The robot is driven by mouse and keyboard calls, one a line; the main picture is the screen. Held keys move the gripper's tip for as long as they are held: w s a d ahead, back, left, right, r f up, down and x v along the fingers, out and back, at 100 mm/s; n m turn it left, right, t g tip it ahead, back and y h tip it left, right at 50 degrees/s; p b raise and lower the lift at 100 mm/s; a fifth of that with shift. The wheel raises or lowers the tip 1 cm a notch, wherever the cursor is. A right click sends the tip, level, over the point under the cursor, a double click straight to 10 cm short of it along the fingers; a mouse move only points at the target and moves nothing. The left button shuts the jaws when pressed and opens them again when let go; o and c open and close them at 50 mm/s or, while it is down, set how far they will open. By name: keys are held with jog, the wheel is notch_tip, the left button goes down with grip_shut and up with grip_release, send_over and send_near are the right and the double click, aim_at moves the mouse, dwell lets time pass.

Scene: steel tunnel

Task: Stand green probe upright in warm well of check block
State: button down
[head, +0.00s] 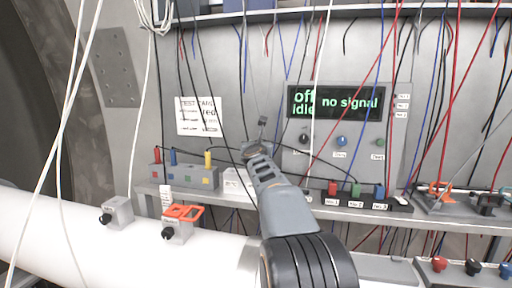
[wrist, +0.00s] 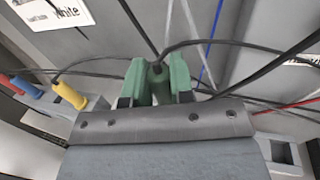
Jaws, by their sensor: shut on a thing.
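My gripper (wrist: 157,88) is shut on the green probe (wrist: 157,78), which sits between two green-looking finger pieces in the wrist view. A dark cable runs from the probe. In the head view my gripper (head: 258,147) is in front of the panel, above the shelf, and the probe cannot be made out there. A grey block (head: 177,178) with coloured squares stands left of my gripper, holding red, blue and yellow (head: 208,158) probes upright. A low white block (head: 236,184) beside it is partly hidden by my arm. I cannot tell which well is the warm one.
A display panel (head: 337,102) reads "off idle" and "no signal". A test card (head: 198,116) hangs at left. Red, green (head: 356,190) and blue plugs stand on the shelf at right. Loose cables hang across the area. A white pipe (head: 60,235) runs in front.

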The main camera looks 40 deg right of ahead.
jog(key=shift+f+b, duration=2.2)
jog(key=c, duration=0.9)
grip_release()
jog(key=v, duration=1.3)
jog(key=shift+s+a+b, duration=0.2)
jog(key=shift+s+b, duration=0.15)
jog(key=shift+b, duration=0.1)
